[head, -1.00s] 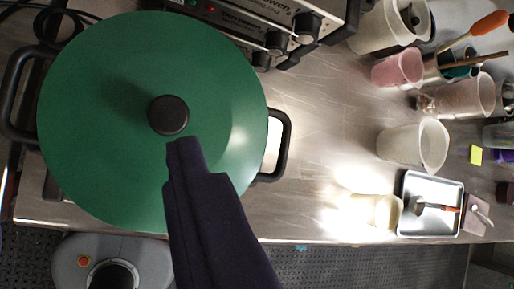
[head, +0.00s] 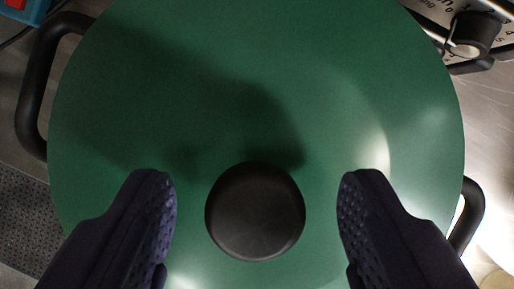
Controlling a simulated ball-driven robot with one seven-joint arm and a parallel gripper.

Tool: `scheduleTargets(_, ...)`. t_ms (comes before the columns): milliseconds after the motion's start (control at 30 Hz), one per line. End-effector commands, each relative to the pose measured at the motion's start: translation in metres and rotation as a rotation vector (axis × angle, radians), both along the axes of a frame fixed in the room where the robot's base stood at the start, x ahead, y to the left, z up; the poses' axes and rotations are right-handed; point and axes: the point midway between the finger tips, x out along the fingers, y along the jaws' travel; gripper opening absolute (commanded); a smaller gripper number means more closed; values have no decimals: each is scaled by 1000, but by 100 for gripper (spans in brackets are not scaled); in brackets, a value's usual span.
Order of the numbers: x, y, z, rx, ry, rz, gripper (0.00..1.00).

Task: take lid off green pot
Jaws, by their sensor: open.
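The green lid (head: 300,80) fills most of the head view, seen from above, and hides the inside of the pot. Its round black knob (head: 255,212) stands at the lower middle. My gripper (head: 256,215) is open, with one dark textured finger left of the knob and the other right of it. A gap of lid shows between the knob and each finger, so neither finger touches it in this view. The pot's black side handles show at the left (head: 40,85) and at the lower right (head: 468,215).
A control panel with a black dial (head: 473,35) is at the upper right, close to the lid's edge. A blue and red object (head: 25,10) is at the upper left corner. Bare metal worktop (head: 490,120) shows at the right.

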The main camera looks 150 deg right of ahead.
Motion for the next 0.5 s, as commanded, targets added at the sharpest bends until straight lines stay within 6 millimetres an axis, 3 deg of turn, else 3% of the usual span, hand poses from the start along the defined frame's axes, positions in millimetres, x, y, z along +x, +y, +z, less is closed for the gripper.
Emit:
scheduleTargets(67, 0, 0, 1, 0, 0, 0, 64)
scheduleTargets(367, 0, 0, 1, 0, 0, 0, 0)
scheduleTargets(500, 0, 0, 1, 1, -1, 0, 0)
